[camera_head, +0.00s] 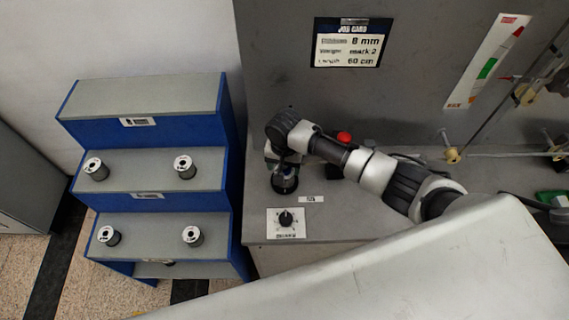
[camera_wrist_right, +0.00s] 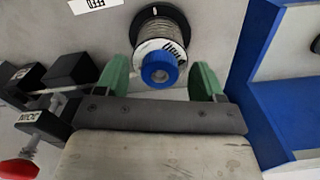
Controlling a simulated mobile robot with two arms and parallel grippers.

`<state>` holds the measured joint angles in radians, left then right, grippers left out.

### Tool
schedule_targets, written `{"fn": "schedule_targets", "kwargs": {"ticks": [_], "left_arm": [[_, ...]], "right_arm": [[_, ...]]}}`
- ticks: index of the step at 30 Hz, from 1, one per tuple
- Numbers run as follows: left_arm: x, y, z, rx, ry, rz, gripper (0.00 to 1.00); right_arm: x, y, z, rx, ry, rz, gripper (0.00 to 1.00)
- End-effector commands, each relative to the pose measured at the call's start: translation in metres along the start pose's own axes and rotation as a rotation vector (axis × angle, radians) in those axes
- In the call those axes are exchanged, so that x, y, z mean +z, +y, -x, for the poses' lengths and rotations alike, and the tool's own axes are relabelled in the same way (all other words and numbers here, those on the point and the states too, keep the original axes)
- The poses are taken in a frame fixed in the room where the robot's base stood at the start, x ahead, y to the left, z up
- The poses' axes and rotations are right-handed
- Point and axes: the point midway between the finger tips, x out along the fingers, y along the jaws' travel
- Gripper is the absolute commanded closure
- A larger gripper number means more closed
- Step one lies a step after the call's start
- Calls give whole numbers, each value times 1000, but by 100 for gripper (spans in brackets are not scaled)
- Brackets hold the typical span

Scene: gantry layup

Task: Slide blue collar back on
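The blue collar (camera_wrist_right: 160,70) shows in the right wrist view as a ring with a dark central hole, at the near end of a spool (camera_wrist_right: 159,38) with a white labelled face and a black flange behind. I cannot tell how firmly the collar is seated. My right gripper (camera_wrist_right: 160,82) is open, with one green finger on each side of the collar and a gap on both sides. In the head view my right gripper (camera_head: 283,160) is above the dark spool (camera_head: 285,182) on the bench and hides the collar. My left gripper is not in view.
A blue stepped rack (camera_head: 150,130) with several spools stands left of the bench. A dial plate (camera_head: 286,222) lies in front of the spool. A red button (camera_head: 344,137) and black clamp-like parts (camera_wrist_right: 48,120) are beside the gripper. A job card (camera_head: 352,43) hangs behind.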

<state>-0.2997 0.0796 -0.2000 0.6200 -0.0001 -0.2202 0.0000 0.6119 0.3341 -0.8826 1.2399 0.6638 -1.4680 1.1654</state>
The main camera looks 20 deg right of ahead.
Motion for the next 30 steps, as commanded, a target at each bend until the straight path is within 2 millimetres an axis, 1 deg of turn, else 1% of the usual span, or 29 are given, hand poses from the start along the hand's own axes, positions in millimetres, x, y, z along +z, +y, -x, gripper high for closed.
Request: {"fn": "schedule_targets", "kwargs": {"ticks": [7, 10, 14, 18, 24, 27, 30], "left_arm": [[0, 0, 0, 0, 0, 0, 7], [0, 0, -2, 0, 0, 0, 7], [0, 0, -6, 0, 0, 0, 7], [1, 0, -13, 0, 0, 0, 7], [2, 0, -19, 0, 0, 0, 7], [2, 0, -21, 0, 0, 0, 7], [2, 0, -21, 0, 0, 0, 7]], "right_arm": [[0, 0, 1, 0, 0, 0, 32], [0, 0, 8, -1, 0, 0, 32], [-1, 0, 28, -3, 2, 2, 32], [-1, 0, 58, -4, 4, 1, 32], [-1, 0, 92, -2, 2, 0, 32], [0, 0, 102, -1, 1, 0, 32], [0, 0, 107, 0, 0, 0, 32]]}}
